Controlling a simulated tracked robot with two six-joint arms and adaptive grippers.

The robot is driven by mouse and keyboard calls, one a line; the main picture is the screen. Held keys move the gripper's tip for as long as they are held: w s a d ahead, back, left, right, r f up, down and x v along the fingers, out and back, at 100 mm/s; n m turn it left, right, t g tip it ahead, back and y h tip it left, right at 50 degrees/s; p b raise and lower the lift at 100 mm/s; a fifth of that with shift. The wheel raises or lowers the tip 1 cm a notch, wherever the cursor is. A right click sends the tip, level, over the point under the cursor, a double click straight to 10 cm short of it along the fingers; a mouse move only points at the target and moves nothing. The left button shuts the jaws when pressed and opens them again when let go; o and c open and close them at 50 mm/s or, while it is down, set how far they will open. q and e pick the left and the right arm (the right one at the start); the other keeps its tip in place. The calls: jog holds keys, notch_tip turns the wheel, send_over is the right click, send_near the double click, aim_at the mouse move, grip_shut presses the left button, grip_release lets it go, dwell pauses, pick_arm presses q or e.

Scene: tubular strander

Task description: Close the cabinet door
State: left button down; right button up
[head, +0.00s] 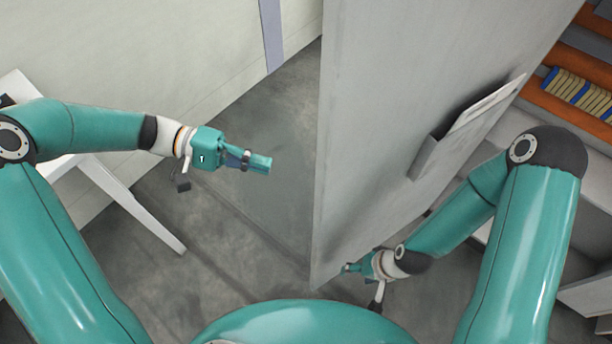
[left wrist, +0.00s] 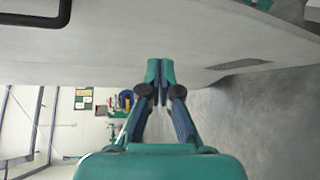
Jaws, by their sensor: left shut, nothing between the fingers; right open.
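The cabinet door (head: 385,120) is a tall grey panel standing open in the middle of the head view. A pocket with papers (head: 465,125) is on its right-hand face. My left gripper (head: 262,164) is shut and empty, left of the door with a visible gap in the head view.
Cabinet shelves (head: 560,50) at the right hold orange boards and a row of yellow and blue items (head: 580,92). A white table (head: 125,195) stands at the left, below my left arm. The grey floor (head: 225,225) left of the door is clear.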

pick_arm(q)
notch_tip(320, 180, up, 6)
jog(key=a+m+h+b, duration=0.1)
jog(key=a+m+h, duration=0.1)
jog(key=s+d+p, duration=0.1)
jog(key=s+d, duration=0.3)
jog(key=d, duration=0.8)
jog(key=shift+d+r, duration=0.2)
jog(key=shift+r, duration=0.1)
